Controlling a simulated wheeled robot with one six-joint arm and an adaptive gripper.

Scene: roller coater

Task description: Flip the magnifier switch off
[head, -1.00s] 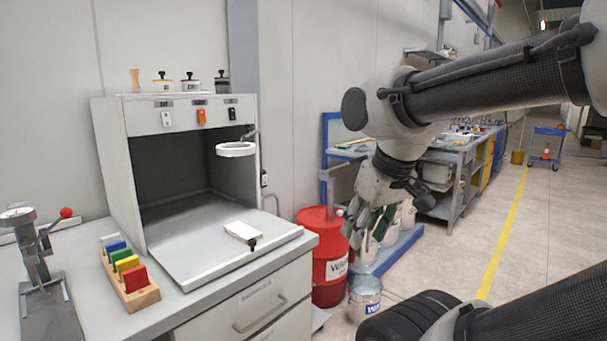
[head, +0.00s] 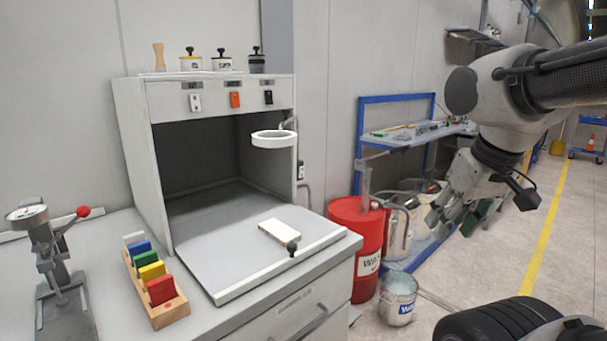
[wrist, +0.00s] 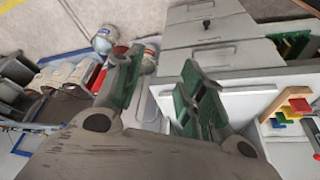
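Three switches sit in a row on the front panel of the light booth (head: 130,150): a white switch (head: 195,102), an orange switch (head: 235,100) and a black switch (head: 268,97). The labels above them are too small to read. The ring-shaped magnifier (head: 273,139) hangs on an arm at the booth's right side. My gripper (head: 440,218) is right of the booth, well apart from it, pointing down and left. In the wrist view my gripper (wrist: 160,95) has its green-padded fingers spread, with nothing between them.
The counter holds a rack of coloured blocks (head: 160,298), a gauge press (head: 50,255) and a white block with a dark knob (head: 280,230). Jars stand on the booth. A red drum (head: 355,240) and a bucket (head: 398,298) stand on the floor beside the counter.

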